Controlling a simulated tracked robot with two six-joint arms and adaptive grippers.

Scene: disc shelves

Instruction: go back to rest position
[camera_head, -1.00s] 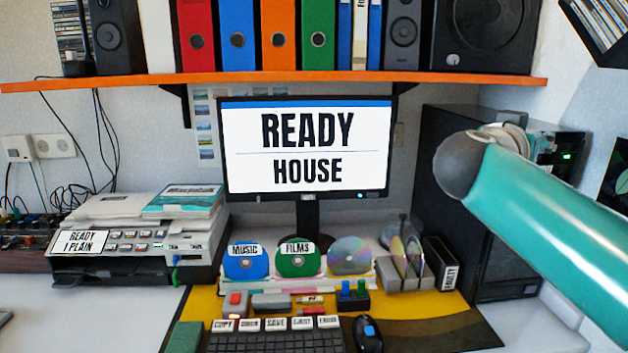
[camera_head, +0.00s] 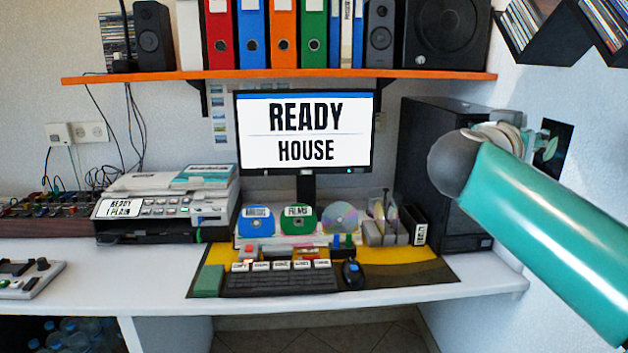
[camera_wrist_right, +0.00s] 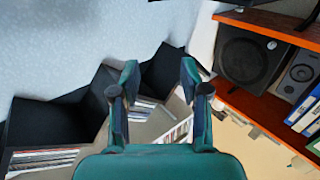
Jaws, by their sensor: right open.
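My right gripper (camera_wrist_right: 160,78) shows in the right wrist view, with its two teal and dark fingers apart and nothing between them. Behind the fingers are dark wall racks (camera_wrist_right: 95,95) holding thin cases. My left arm and gripper are not in the head view. The monitor (camera_head: 305,130) on the desk reads READY HOUSE.
The white desk (camera_head: 400,300) carries a printer (camera_head: 165,215), a keyboard (camera_head: 280,282), a mouse (camera_head: 352,274), labelled discs and a black computer tower (camera_head: 450,165). An orange shelf (camera_head: 280,74) with binders and speakers runs above. The floor below the desk front is open.

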